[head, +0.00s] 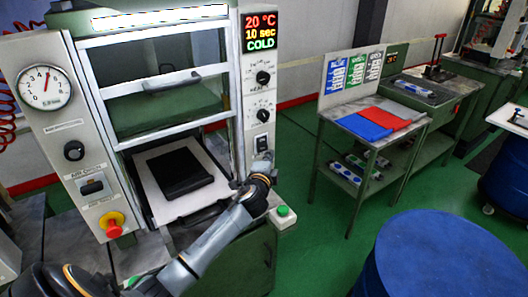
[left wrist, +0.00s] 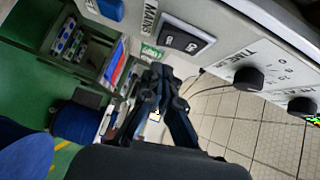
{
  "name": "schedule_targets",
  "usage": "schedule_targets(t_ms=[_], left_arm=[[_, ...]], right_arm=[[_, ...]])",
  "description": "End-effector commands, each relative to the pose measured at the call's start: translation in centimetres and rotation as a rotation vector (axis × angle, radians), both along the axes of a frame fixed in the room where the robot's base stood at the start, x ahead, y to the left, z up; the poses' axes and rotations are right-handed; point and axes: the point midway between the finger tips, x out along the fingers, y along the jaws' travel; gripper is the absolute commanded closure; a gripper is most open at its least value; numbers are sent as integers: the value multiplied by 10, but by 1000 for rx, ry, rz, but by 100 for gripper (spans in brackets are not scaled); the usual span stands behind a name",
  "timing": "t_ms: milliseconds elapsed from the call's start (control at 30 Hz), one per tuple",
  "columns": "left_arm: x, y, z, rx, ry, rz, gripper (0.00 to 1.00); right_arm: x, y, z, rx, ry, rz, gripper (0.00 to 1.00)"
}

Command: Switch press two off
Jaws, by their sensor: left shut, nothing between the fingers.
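The press (head: 150,120) stands at the left in the head view, with its display (head: 262,32) lit and reading 20 °C, 10 sec and COLD. Its right panel carries a black rocker switch (head: 262,143) below two knobs. In the left wrist view the switch (left wrist: 185,40) sits in a pale frame beside a label that seems to read MAINS. My left gripper (head: 262,172) is just below the switch in the head view, shut and empty. In the left wrist view its dark fingers (left wrist: 158,78) point towards the panel near the switch; contact cannot be told. My right gripper is not in view.
A black mould (head: 175,172) lies on the press's white plate. A green button (head: 282,211) is low on the right, and a red emergency knob (head: 113,231) is at the left. A side table (head: 350,112) and blue drum (head: 450,255) stand to the right, with green floor between.

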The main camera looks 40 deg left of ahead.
Motion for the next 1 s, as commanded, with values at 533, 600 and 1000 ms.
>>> schedule_targets(t_ms=[533, 600, 1000], left_arm=[[9, 26, -3, 0, -1, 1, 100], [9, 26, -3, 0, -1, 1, 100], [12, 31, -5, 61, -27, 1, 100]], right_arm=[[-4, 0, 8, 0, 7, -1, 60], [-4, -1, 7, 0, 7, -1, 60], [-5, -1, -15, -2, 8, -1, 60]])
